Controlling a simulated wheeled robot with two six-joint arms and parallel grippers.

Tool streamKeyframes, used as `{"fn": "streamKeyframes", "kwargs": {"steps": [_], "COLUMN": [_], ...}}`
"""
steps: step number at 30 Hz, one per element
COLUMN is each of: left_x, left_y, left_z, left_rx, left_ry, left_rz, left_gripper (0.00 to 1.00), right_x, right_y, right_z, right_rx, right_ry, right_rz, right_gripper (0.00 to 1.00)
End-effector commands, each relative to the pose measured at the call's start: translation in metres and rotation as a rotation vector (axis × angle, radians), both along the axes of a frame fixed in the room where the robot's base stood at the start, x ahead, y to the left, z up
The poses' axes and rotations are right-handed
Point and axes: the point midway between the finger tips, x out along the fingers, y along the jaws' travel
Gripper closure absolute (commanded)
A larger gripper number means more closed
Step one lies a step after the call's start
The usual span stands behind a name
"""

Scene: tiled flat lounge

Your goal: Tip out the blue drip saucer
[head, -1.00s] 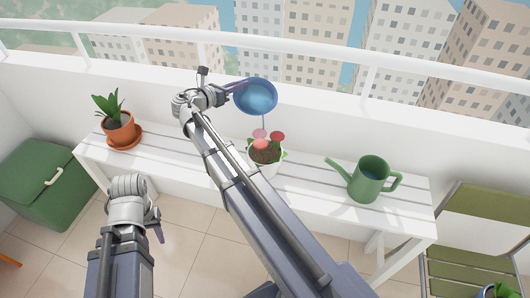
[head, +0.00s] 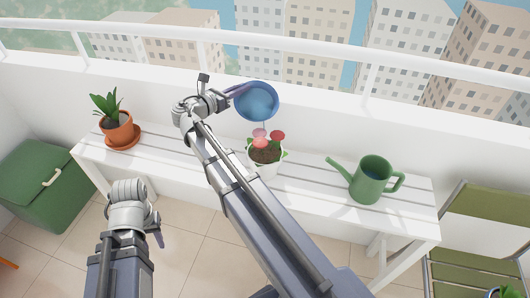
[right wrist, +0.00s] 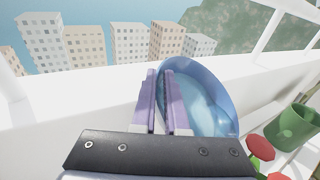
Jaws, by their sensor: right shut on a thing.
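The blue drip saucer (head: 257,102) is up in the air above the back of the white bench, tilted with its inside facing me. My right gripper (head: 236,91) is shut on its left rim. In the right wrist view the purple fingers (right wrist: 165,100) grip the rim of the saucer (right wrist: 205,100), and a paler patch shows inside it. A thin pale line runs from below the saucer to the flowers; I cannot tell whether it is water. My left gripper (head: 158,238) hangs low in front of the bench, its fingers mostly hidden behind the wrist.
A white pot with pink and red flowers (head: 265,153) stands on the bench (head: 310,185) below the saucer. A green watering can (head: 370,180) is to the right, a potted plant (head: 117,128) to the left. A wall with a white railing (head: 300,42) runs behind.

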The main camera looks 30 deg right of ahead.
Motion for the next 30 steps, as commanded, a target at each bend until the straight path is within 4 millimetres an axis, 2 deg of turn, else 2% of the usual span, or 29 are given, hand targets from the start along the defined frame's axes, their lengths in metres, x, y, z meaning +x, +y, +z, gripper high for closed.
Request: {"fn": "streamKeyframes", "kwargs": {"steps": [30], "left_x": [0.0], "left_y": [0.0], "left_z": [-0.025], "left_rx": [0.0], "left_ry": [0.0], "left_rz": [0.0], "left_gripper": [0.6], "right_x": [-0.016], "right_y": [0.007], "right_z": [-0.012], "right_rx": [-0.037], "right_ry": [-0.109], "right_rz": [-0.002], "right_gripper": [1.0]}}
